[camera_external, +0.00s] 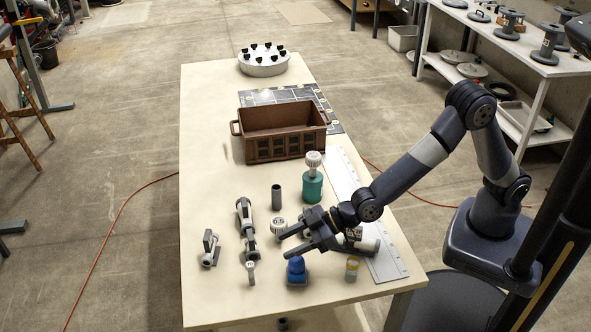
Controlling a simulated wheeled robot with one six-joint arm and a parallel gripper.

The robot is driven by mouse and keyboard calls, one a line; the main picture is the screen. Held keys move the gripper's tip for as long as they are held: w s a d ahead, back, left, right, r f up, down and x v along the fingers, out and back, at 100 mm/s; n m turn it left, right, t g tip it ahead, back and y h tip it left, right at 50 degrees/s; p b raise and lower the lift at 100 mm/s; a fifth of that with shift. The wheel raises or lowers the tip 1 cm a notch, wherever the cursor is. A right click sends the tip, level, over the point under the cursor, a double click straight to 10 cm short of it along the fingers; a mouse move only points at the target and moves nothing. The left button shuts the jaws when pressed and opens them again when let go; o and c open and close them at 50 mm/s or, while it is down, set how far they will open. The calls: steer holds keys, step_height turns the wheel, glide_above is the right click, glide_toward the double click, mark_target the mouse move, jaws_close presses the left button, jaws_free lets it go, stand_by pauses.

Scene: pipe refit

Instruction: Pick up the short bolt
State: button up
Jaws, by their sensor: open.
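My gripper (286,245) is open, its two fingers pointing left over the near part of the table (215,120). Nothing shows between the fingers. I cannot tell for sure which item is the short bolt. A small light-grey piece with a round head and short shank (250,271), left of and nearer than the fingertips, may be it. A white ribbed cap (278,226) sits just beyond the fingertips. A blue piece (296,268) stands just on the near side of the fingers. My gripper and wrist partly hide items behind them.
A grey valve-like fitting (245,220) and a smaller bracket (210,248) lie left. A dark tube (276,196) and a green canister (312,187) stand beyond the gripper. A yellow-white jar (352,267) stands right. A brown crate (285,118) is farther back. The left table edge is clear.

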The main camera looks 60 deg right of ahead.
mark_target(252, 264)
steer(key=shift+w+a+f, duration=0.1)
steer(key=shift+a+f, duration=0.05)
steer(key=shift+a, duration=0.05)
steer(key=shift+f+p+x, duration=0.15)
steer(key=shift+p+x, duration=0.45)
steer(key=shift+x, duration=2)
steer(key=shift+f+p+x, duration=0.15)
steer(key=shift+p+x, duration=0.45)
steer(key=shift+x, duration=1.95)
steer(key=shift+d, duration=0.1)
jaws_close()
